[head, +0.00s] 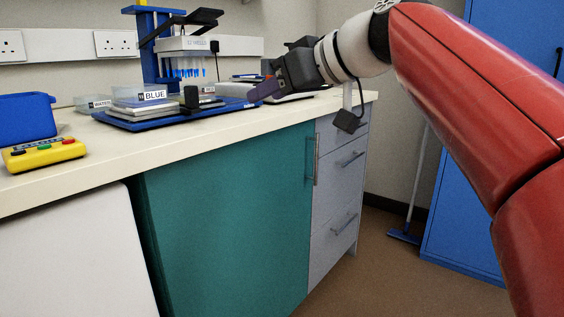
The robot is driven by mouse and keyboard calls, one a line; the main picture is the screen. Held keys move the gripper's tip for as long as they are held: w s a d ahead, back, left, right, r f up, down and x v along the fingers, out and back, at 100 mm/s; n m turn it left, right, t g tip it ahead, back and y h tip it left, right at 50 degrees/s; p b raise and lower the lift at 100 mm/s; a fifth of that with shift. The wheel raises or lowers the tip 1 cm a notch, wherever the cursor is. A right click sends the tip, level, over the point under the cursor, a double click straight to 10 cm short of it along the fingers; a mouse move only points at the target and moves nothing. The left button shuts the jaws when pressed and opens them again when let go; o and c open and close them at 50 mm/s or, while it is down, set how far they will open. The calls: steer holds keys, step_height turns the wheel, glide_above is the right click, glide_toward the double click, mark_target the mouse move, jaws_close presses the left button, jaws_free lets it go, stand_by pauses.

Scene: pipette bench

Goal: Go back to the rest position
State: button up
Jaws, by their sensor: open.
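My gripper (268,88) is over the right part of the bench top, at the end of my red and white arm. Its dark jaws point left and down toward the pipetting device. One dark finger shows clearly; the other is hard to make out. I see nothing held between the jaws. The blue pipetting device (148,52) stands to the left of my gripper, with a white head marked "12 WELLS" and a row of blue tips below. A blue tray (130,122) lies in front of it, bearing a box labelled BLUE (152,94) and plates.
The cream bench top (95,160) has a bare front strip. A yellow button box (45,154) and a blue container (27,117) are at left. A WATER box (95,103) stands behind the tray. A blue cabinet (462,190) and mop are at right, with open floor (365,270) before them.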

steer(key=s+d+f+m+g+h+p, duration=0.1)
steer(key=s+d+f, duration=0.4)
steer(key=f, duration=0.5)
steer(key=s+d+f+m+g+h+p, duration=0.1)
steer(key=s+d+f+m+h+p, duration=0.2)
steer(key=s+d+f+m+h, duration=0.2)
steer(key=s+d+f+m+h+p, duration=0.2)
steer(key=s+d+f+m+h, duration=0.2)
steer(key=s+f, duration=0.6)
step_height(320, 180, down, 6)
steer(key=shift+d+f+g, duration=0.1)
steer(key=shift+d+g, duration=0.3)
steer(key=shift+d, duration=0.75)
